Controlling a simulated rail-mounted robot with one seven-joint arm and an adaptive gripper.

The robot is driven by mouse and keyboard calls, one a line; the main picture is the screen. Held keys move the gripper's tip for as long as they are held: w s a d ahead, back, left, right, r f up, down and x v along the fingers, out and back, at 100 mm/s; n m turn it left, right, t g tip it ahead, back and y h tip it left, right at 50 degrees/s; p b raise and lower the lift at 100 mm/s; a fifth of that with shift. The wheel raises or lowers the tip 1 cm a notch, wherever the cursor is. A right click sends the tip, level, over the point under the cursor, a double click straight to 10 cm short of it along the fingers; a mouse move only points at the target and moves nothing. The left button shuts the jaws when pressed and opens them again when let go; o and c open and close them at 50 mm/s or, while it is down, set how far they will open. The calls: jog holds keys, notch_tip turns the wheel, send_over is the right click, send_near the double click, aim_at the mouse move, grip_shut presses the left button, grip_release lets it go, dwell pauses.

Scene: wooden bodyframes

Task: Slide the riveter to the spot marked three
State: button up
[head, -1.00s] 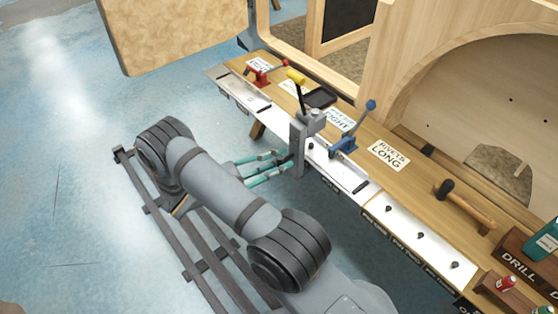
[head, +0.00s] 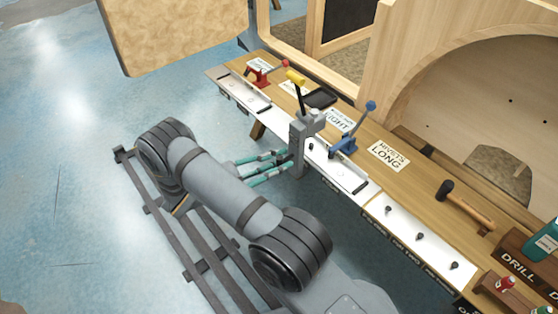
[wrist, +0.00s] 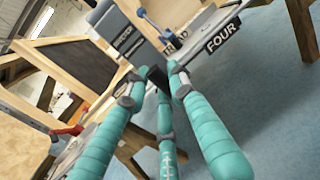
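The riveter (head: 300,142) is an upright grey tool with a yellow-tipped lever (head: 295,77). It stands at the front edge of the bench, over the white strip. Its grey body (wrist: 122,32) also shows in the wrist view, with a label on it. My gripper (head: 288,160) has teal fingers and is at the riveter's front side, low on its body. In the wrist view the fingertips close around a dark part below the grey body; the exact contact is partly hidden. The labels THREE (wrist: 176,43) and FOUR (wrist: 222,38) show on the bench's front edge, to the right of the riveter.
A red clamp (head: 259,76) stands to the left of the riveter, and a blue clamp (head: 345,145) to its right. A hammer (head: 465,205) and a drill rack (head: 520,262) are farther right. The bench (head: 420,178) runs beside the wooden frame. Open floor lies to the left.

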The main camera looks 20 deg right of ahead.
jog(key=o, duration=0.5)
jog(key=shift+a, duration=0.15)
jog(key=s+a, duration=0.1)
jog(key=a, duration=1)
jog(key=shift+s+a, duration=0.35)
jog(key=shift+d, duration=0.1)
jog(key=d, duration=0.3)
jog(key=w+d, duration=0.1)
jog(key=d, duration=0.7)
jog(key=shift+w+d, duration=0.25)
jog(key=shift+w, duration=0.1)
jog(key=shift+s+d+f+b, duration=0.1)
jog(key=shift+d+f+b, duration=0.1)
jog(key=shift+b, duration=0.15)
jog(key=shift+s+a+r, duration=0.1)
jog(key=shift+a, duration=0.6)
jog(key=shift+s+a+r, duration=0.1)
jog(key=shift+a, duration=0.6)
